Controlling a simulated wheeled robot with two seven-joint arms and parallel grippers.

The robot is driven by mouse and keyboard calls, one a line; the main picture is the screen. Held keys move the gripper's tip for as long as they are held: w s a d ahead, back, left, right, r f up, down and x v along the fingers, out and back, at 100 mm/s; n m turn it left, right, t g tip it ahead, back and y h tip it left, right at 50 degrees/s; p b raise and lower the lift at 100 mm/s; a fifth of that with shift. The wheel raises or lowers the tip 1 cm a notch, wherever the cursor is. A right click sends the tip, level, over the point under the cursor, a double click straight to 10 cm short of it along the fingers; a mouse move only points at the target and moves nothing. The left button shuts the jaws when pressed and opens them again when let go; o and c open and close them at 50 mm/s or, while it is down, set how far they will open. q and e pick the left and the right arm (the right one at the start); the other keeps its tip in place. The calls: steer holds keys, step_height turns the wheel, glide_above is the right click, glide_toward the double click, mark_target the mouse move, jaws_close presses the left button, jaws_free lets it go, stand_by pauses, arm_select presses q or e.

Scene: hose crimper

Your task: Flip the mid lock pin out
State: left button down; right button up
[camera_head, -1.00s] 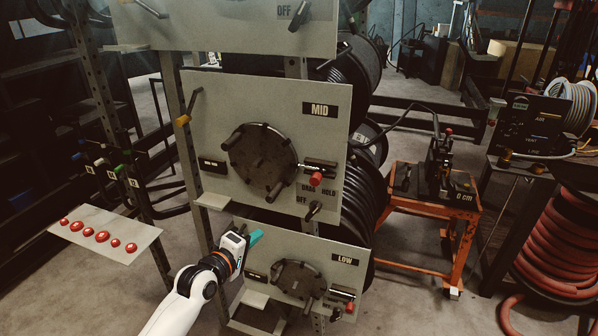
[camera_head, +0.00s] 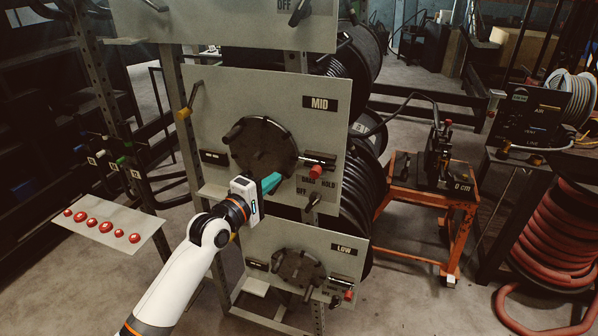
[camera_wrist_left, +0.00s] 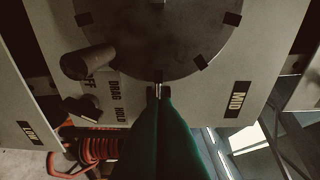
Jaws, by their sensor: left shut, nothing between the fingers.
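The MID panel (camera_head: 225,100) carries a dark round reel plate (camera_head: 263,146) with peg handles. To the right of the plate is the mid lock pin (camera_head: 316,170), with a red knob, beside the DRAG and HOLD lettering. My left gripper (camera_head: 271,183) has teal fingers, shut and empty, just below the plate and to the left of the red knob. In the left wrist view the shut fingers (camera_wrist_left: 158,98) point at the plate's rim (camera_wrist_left: 165,72). A small metal piece (camera_wrist_left: 157,88) shows at their tips; the red knob is hidden there. I cannot tell whether they touch. My right gripper is not in view.
A black selector lever (camera_head: 313,201) sits below the red knob. The LOW panel (camera_head: 340,262) with its own plate lies beneath. A shelf with several red buttons (camera_head: 101,227) is at left. An orange cart (camera_head: 430,195) stands at right.

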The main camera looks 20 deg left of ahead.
arm_select(q)
steer(key=w+d+p, duration=0.2)
steer(key=w+d, duration=0.2)
steer(key=d, duration=0.1)
steer(key=shift+w+d+p, duration=0.2)
steer(key=shift+w+p, duration=0.15)
steer(key=shift+p, duration=0.05)
